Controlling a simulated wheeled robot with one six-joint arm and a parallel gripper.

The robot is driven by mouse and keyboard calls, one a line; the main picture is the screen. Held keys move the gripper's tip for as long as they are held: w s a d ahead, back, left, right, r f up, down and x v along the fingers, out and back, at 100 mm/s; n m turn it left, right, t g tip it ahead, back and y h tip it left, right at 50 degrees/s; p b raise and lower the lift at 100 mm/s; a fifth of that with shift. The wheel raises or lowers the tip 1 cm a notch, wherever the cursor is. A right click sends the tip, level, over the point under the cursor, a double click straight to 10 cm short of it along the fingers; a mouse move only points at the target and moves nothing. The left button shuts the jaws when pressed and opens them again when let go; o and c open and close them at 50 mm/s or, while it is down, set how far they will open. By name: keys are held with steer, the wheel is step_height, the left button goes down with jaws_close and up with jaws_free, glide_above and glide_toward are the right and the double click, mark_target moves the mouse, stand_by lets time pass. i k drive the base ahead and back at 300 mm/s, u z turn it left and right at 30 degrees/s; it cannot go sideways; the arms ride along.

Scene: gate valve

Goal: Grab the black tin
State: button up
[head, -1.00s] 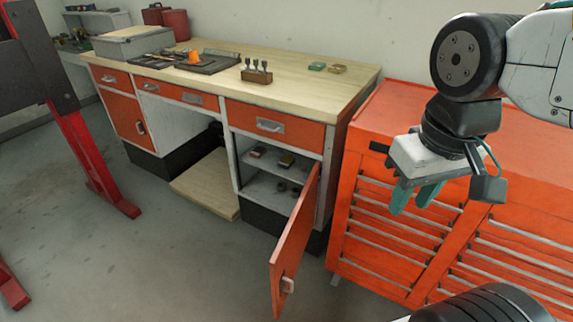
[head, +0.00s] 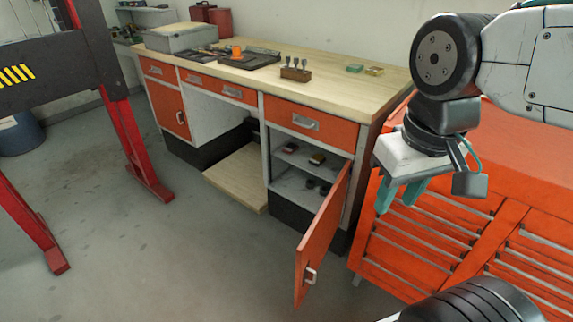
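I cannot pick out the black tin for certain. Small dark items (head: 311,184) lie on the floor of the open cabinet (head: 267,150), too small to identify. On the shelf above are a reddish-dark item (head: 291,148) and a dark item with a yellowish top (head: 318,158). On the workbench (head: 335,83) lie a small green box (head: 355,68) and a small yellow-brown one (head: 374,71). My gripper (head: 400,198) hangs in front of the red tool chest, right of the cabinet, with its teal fingers apart and nothing visible between them.
The orange cabinet door (head: 322,240) stands open, jutting toward me. A red drawer chest (head: 430,235) is at the right. A red-legged lift post (head: 130,150) stands left. A wooden holder (head: 296,74) and a grey case (head: 183,37) are on the bench. The middle floor is clear.

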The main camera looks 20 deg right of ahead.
mark_target(316, 160)
steer(key=u, duration=1.05)
steer(key=i, duration=3.75)
steer(key=z, duration=3.5)
